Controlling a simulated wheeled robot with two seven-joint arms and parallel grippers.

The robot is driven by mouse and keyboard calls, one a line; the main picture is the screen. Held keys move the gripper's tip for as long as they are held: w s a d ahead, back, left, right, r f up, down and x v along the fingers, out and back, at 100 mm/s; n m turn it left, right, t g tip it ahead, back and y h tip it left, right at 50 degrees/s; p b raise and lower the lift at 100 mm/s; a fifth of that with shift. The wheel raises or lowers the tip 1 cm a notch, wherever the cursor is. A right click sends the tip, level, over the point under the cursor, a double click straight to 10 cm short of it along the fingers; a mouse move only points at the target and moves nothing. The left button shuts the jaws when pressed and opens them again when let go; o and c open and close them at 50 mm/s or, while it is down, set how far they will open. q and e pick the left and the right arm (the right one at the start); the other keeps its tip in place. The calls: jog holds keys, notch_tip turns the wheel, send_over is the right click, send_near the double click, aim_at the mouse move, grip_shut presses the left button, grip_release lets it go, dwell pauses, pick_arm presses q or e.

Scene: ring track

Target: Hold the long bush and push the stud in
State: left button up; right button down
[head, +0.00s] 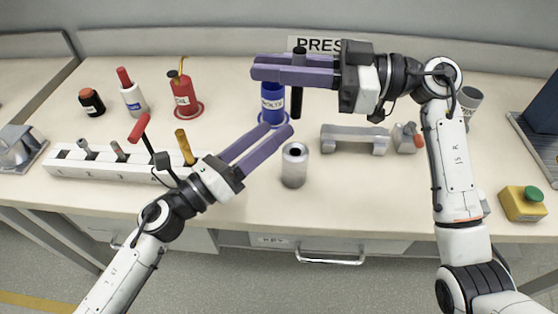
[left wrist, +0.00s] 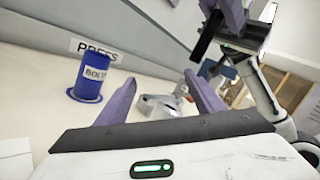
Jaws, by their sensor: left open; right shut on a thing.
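A grey cylindrical bush (head: 294,170) with a dark hole in its top stands upright on the table near the front edge. My left gripper (head: 279,129) is open and empty, with its purple fingers just left of and behind the bush's top, not around it. My right gripper (head: 256,66) is shut on a black stud (head: 297,100), which hangs upright above the table, behind and above the bush. The stud also shows in the left wrist view (left wrist: 207,36), between the right gripper's fingers. I cannot make out the bush in the left wrist view.
A blue BOLTS pot (head: 271,105) stands behind my left fingertips. A white rack (head: 70,165) with several tools is at left, with a red oil can (head: 181,97) behind it. A grey bridge-shaped block (head: 354,138) and a yellow button box (head: 522,204) are at right.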

aim_at(308, 175)
pick_arm(q)
jog(key=d+r+m+g, duration=0.1)
jog(key=d+m, duration=0.1)
jog(key=m, duration=0.1)
jog(key=d+r+m+g, duration=0.2)
jog(key=m, duration=0.2)
jog(key=d+r+m+g+h, duration=0.1)
jog(key=d+m, duration=0.1)
jog(key=m, duration=0.2)
jog(key=shift+w+d+r+g, duration=0.15)
jog(key=shift+w+d+g, duration=0.15)
jog(key=shift+w, duration=0.05)
jog(key=shift+d+r+m, duration=0.15)
jog(key=shift+r+m, duration=0.05)
jog(key=shift+m, duration=0.5)
jog(key=shift+f+m+g, duration=0.4)
jog(key=shift+m+g, duration=0.2)
jog(key=a+f+g, duration=0.1)
jog(key=f, duration=0.2)
jog(key=s+a+f+n+g+y, duration=0.1)
jog(key=f, duration=0.2)
jog(key=s+a+f+n+g+y, duration=0.1)
jog(key=a+f, duration=0.1)
jog(key=f, duration=0.1)
jog(key=shift+f, duration=0.2)
jog(key=shift+f+g+y, duration=0.3)
jog(key=shift+g, duration=0.1)
jog(key=shift+x, duration=3.55)
jog(key=c, duration=1.2)
jog(key=shift+c, duration=0.2)
